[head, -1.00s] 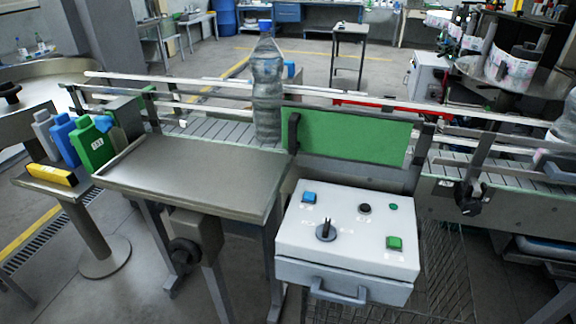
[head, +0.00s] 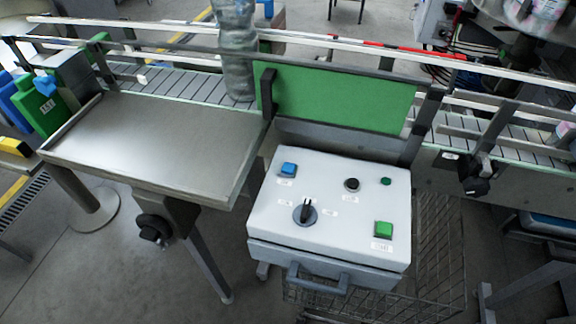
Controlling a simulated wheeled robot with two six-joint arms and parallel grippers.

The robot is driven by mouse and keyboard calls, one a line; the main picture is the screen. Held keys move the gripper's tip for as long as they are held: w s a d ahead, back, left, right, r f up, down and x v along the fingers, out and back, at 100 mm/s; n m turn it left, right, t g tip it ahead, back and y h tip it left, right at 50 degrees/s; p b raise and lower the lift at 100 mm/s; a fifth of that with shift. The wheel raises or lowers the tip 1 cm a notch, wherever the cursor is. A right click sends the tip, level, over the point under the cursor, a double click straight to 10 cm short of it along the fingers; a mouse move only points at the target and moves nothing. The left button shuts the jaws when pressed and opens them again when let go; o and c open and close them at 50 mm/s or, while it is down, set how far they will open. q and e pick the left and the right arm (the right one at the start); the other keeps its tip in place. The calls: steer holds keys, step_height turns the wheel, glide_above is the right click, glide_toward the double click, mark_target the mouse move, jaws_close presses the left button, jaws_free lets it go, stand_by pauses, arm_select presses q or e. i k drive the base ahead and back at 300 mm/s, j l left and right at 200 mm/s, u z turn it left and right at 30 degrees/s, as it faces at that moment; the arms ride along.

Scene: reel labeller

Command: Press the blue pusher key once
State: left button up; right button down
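The blue pusher key (head: 288,169) is a square blue button at the upper left of the white control box (head: 330,240) in the head view. A black rotary selector (head: 305,211), a black round button (head: 352,184), a small green round button or lamp (head: 386,181) and a square green key (head: 383,229) share the same top face. Nothing covers the blue key. Neither of my grippers shows in the head view.
A bare steel table (head: 160,145) stands left of the box. Behind are a conveyor (head: 190,86) with rails, a clear bottle (head: 237,50) on it and a green panel (head: 340,100). The space above the box is clear.

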mark_target(289, 168)
steer(key=k+j, duration=0.15)
steer(key=j, duration=0.25)
steer(key=k+j, duration=0.2)
steer(key=j, duration=0.2)
steer(key=k+j, duration=0.15)
steer(key=j, duration=0.25)
steer(key=k+j, duration=0.15)
steer(key=j, duration=0.25)
